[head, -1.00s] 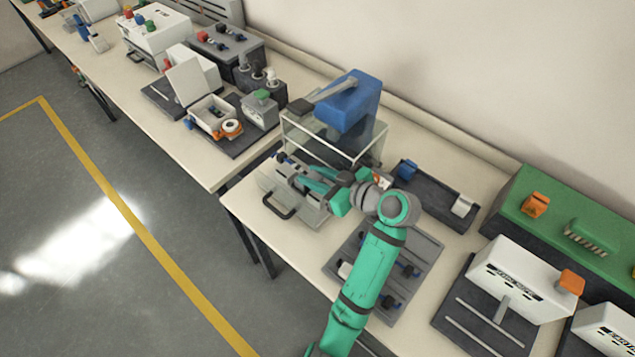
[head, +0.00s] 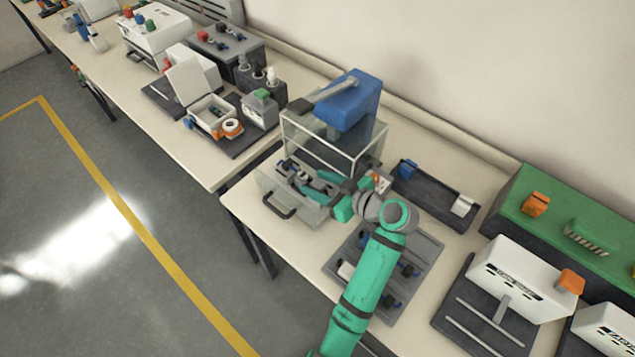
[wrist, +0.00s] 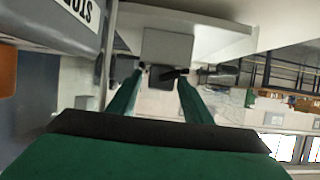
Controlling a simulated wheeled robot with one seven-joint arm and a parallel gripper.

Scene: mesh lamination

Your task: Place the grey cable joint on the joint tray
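My gripper (head: 314,182) is over the pulled-out drawer of the blue-topped press. In the wrist view, its two green fingers (wrist: 162,76) are apart, with a gap between their tips. A small dark and grey piece (wrist: 218,75) lies across beyond the tips; I cannot tell whether it is the grey cable joint. Small dark and light parts (head: 292,168) show in the drawer in the head view. The grey tray (head: 425,245), which may be the joint tray, lies below the drawer to the right. It bears several dark blue-ended parts (head: 408,268), and my arm partly covers it.
The press (head: 350,102) has a clear box and a drawer with a dark handle (head: 280,208). A dark stand (head: 432,190) with blue and white blocks is to the right. White devices (head: 520,278) and a green unit (head: 575,215) fill the right side.

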